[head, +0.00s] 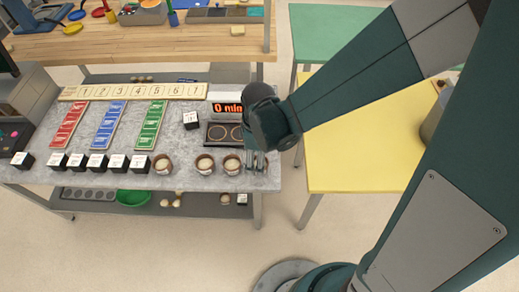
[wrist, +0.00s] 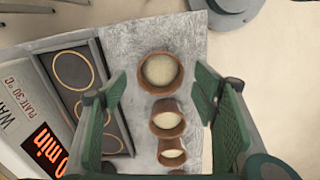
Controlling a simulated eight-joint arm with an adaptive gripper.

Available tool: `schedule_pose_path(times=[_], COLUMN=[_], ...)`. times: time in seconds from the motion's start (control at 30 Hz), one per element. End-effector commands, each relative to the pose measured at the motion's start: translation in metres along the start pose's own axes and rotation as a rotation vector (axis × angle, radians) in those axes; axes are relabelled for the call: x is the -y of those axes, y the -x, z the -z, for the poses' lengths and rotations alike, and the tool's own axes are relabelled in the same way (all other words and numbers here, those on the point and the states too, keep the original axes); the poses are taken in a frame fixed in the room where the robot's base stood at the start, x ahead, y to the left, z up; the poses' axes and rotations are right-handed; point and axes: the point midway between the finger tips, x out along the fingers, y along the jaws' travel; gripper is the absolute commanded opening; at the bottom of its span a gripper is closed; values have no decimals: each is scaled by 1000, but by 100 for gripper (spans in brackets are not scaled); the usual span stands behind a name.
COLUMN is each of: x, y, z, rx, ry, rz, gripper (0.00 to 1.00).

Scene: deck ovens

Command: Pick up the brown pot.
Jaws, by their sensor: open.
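Several similar brown pots with pale contents stand in a row along the front edge of the grey counter. My gripper (head: 257,163) is open over the right end of the row and mostly hides the rightmost pot in the head view. In the wrist view, this brown pot (wrist: 142,72) lies between the tips of my open gripper (wrist: 160,85), with nothing held. A second pot (wrist: 167,133) and a third pot (wrist: 172,163) follow below it. In the head view these are the pot (head: 232,171) beside my gripper and the pot (head: 205,171) left of it.
A dark plate with ring marks (head: 207,141) and a red display (head: 227,107) stand behind the pots. Another pot (head: 162,170) and several black-and-white cubes (head: 98,162) line the front edge leftward. A yellow table (head: 360,150) stands right, across a gap.

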Motion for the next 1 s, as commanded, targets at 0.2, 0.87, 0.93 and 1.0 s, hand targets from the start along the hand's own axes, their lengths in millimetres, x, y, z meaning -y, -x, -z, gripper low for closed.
schedule_pose_path(times=[0.2,0.87,0.93,1.0], x=[0,1,1,1], y=[-22,-32,-32,-32], z=[0,0,0,0], rx=[-1,-2,-2,-2], ry=[0,1,1,1], rz=[0,0,0,0], gripper=[59,59,59,59])
